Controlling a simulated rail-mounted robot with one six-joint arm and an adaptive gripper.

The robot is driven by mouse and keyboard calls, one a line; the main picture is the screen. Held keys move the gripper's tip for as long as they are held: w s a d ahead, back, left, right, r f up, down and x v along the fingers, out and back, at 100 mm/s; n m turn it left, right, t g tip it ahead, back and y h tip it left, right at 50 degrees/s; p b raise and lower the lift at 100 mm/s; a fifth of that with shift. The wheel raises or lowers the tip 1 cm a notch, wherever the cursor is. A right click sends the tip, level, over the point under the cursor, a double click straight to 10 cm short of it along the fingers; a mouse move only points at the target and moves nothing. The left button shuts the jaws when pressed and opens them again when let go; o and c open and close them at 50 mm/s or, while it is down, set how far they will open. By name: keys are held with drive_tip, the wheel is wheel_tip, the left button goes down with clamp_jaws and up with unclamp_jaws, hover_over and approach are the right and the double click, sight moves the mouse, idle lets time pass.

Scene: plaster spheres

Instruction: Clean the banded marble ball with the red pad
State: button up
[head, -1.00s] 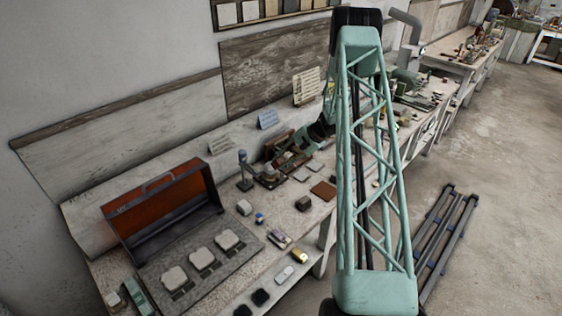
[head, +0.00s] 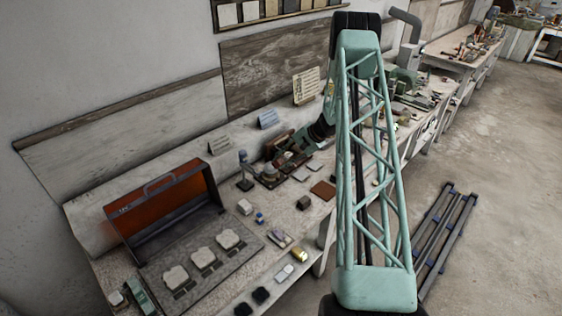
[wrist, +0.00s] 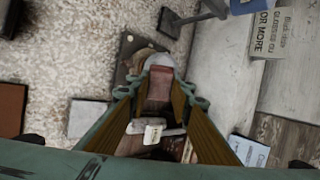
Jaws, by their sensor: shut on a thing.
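My gripper (wrist: 159,92) reaches up the middle of the wrist view, its two fingers shut on the red pad (wrist: 160,76), a small dull pink-red block. The pad's front end is at or against a pale rounded ball (wrist: 150,57) with whitish and brownish tones, likely the banded marble ball. The ball sits on a dark square base (wrist: 128,44); the pad and fingers hide part of it. I cannot tell whether the pad presses on it. In the head view my gripper (head: 287,158) is low over the bench, small and partly mixed with nearby items.
A dark stand (wrist: 172,22) rises close beyond the ball. A white tile (wrist: 88,118) and a brown tile (wrist: 8,100) lie to the left. Upright cards (wrist: 250,150) stand to the right. An open red-lined case (head: 165,210) is at the bench's near left.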

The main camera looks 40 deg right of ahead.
drive_tip(key=shift+w+d+f, duration=0.1)
drive_tip(key=shift+d, duration=0.2)
drive_tip(key=shift+a, duration=0.15)
idle(0.5)
drive_tip(key=shift+s+a, duration=0.25)
drive_tip(key=shift+a, duration=0.35)
drive_tip(key=shift+a, duration=0.15)
drive_tip(key=shift+s+a+r, duration=0.3)
drive_tip(key=shift+a, duration=0.3)
drive_tip(key=shift+d, duration=0.2)
drive_tip(key=shift+w+d, duration=0.25)
drive_tip(key=shift+d, duration=0.4)
drive_tip(key=shift+d, duration=0.1)
